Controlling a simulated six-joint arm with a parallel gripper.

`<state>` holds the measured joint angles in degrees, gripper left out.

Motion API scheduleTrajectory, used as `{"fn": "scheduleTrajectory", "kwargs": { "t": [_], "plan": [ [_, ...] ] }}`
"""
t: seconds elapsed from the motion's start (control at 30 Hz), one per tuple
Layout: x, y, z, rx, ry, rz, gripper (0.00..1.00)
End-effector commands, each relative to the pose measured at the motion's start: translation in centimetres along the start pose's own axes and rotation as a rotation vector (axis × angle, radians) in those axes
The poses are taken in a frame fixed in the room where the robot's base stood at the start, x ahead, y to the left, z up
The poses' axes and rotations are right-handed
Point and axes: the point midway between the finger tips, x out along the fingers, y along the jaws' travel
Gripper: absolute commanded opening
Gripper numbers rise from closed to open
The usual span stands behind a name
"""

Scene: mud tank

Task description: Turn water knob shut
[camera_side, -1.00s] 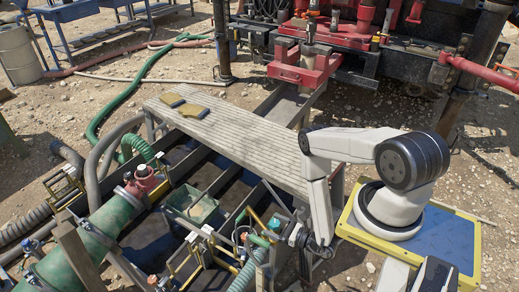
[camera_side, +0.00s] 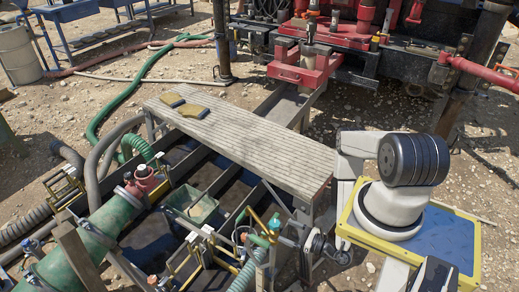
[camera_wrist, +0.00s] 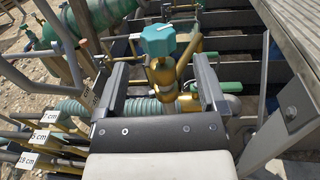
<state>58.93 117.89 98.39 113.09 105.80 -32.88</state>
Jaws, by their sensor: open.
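The water knob (camera_wrist: 158,40) is a teal, faceted cap on top of a brass valve (camera_wrist: 162,75) in the wrist view. It also shows small in the side view (camera_side: 274,222), at the near end of the tank by the pipes. My gripper (camera_wrist: 160,64) is open, with one finger on each side of the brass valve. The knob appears beyond and above the fingertips, and nothing is clasped. In the side view my gripper (camera_side: 289,242) points left toward the valve; its small size hides whether it touches anything.
A slatted walkway (camera_side: 235,135) with two tan pads lies above the tank, and its metal support (camera_wrist: 290,100) stands close on the right in the wrist view. Ribbed hose (camera_wrist: 70,107), yellow pipes and labelled rods (camera_wrist: 45,138) crowd the left. Open ground lies beyond the tank.

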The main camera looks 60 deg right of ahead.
Motion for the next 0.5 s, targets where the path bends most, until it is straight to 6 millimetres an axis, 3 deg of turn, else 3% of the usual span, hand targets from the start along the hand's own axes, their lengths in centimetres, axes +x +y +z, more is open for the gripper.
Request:
{"fn": "scheduleTrajectory", "kwargs": {
  "t": [0.5],
  "plan": [
    [-0.69,0.11,0.05,-0.002,-0.003,0.000,0.90]
  ]
}}
